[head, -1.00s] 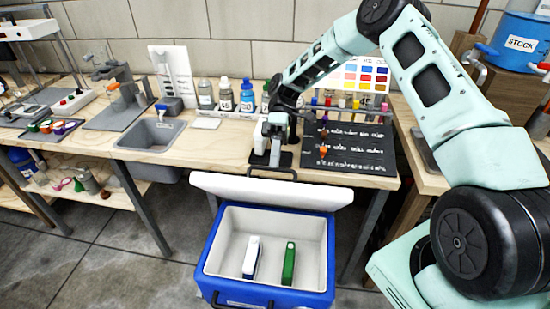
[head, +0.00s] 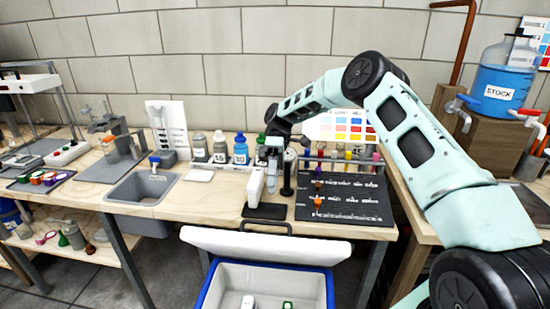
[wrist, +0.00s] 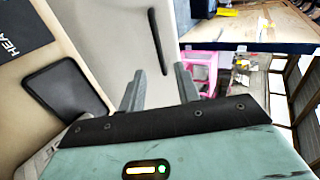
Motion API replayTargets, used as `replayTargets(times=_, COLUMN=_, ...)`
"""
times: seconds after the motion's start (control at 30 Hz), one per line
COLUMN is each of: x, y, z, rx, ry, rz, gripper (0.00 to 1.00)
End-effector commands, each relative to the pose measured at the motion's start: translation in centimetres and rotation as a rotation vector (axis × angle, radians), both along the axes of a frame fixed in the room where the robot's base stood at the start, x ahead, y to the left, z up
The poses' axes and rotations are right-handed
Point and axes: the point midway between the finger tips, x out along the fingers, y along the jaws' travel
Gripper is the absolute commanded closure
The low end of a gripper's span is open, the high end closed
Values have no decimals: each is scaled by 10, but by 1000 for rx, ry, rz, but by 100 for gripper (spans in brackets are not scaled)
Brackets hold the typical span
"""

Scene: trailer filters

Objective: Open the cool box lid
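The cool box is blue with a white inside; its rim (head: 207,287) shows at the bottom of the head view, and the frame cuts off the rest. Its white lid (head: 265,246) is raised and tilted back by the bench's front edge, with a dark handle (head: 266,224) along its top edge. My gripper (head: 273,178) is above the bench behind the lid. In the wrist view my gripper (wrist: 159,85) is open, with nothing between its fingers. The lid (wrist: 135,30) and its handle (wrist: 157,42) lie beyond the fingertips, apart from them.
The wooden bench (head: 225,205) carries a dark pad (head: 265,211), a black board (head: 345,200), several bottles and a sink (head: 145,187). A blue stock tank (head: 500,80) stands at the right. Two small items lie inside the box.

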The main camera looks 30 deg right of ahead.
Motion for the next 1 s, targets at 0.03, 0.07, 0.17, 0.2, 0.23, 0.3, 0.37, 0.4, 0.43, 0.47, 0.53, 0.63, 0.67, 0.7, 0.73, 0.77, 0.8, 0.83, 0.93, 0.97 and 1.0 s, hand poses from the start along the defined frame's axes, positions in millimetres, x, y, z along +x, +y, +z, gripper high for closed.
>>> replayTargets(times=0.03, x=8, y=-4, z=3, rx=0, ry=-4, rz=-2, gripper=67)
replayTargets(times=0.07, x=11, y=-7, z=6, rx=0, ry=-2, rz=-2, gripper=67)
replayTargets(times=0.17, x=23, y=-15, z=16, rx=0, ry=-2, rz=-2, gripper=67)
replayTargets(times=0.2, x=27, y=-18, z=19, rx=0, ry=-1, rz=-1, gripper=67)
replayTargets(times=0.23, x=30, y=-20, z=22, rx=0, ry=-2, rz=-2, gripper=67)
replayTargets(times=0.3, x=37, y=-25, z=27, rx=0, ry=-1, rz=-2, gripper=67)
replayTargets(times=0.37, x=42, y=-29, z=32, rx=1, ry=-2, rz=0, gripper=67)
replayTargets(times=0.4, x=43, y=-30, z=41, rx=2, ry=1, rz=1, gripper=67)
replayTargets(times=0.43, x=44, y=-30, z=43, rx=4, ry=2, rz=1, gripper=67)
replayTargets(times=0.47, x=45, y=-31, z=44, rx=3, ry=1, rz=1, gripper=67)
replayTargets(times=0.53, x=48, y=-33, z=46, rx=4, ry=2, rz=2, gripper=67)
replayTargets(times=0.63, x=51, y=-35, z=48, rx=5, ry=1, rz=2, gripper=67)
replayTargets(times=0.67, x=52, y=-35, z=49, rx=4, ry=0, rz=2, gripper=67)
replayTargets(times=0.7, x=53, y=-36, z=50, rx=6, ry=1, rz=3, gripper=67)
replayTargets(times=0.73, x=54, y=-37, z=51, rx=5, ry=0, rz=3, gripper=67)
replayTargets(times=0.77, x=55, y=-37, z=51, rx=5, ry=-1, rz=3, gripper=67)
replayTargets(times=0.8, x=55, y=-38, z=51, rx=4, ry=0, rz=2, gripper=67)
replayTargets(times=0.83, x=56, y=-39, z=52, rx=4, ry=0, rz=2, gripper=67)
replayTargets(times=0.93, x=58, y=-40, z=52, rx=4, ry=1, rz=1, gripper=67)
replayTargets(times=0.97, x=58, y=-40, z=53, rx=3, ry=0, rz=2, gripper=67)
replayTargets(times=1.0, x=59, y=-41, z=52, rx=3, ry=1, rz=1, gripper=67)
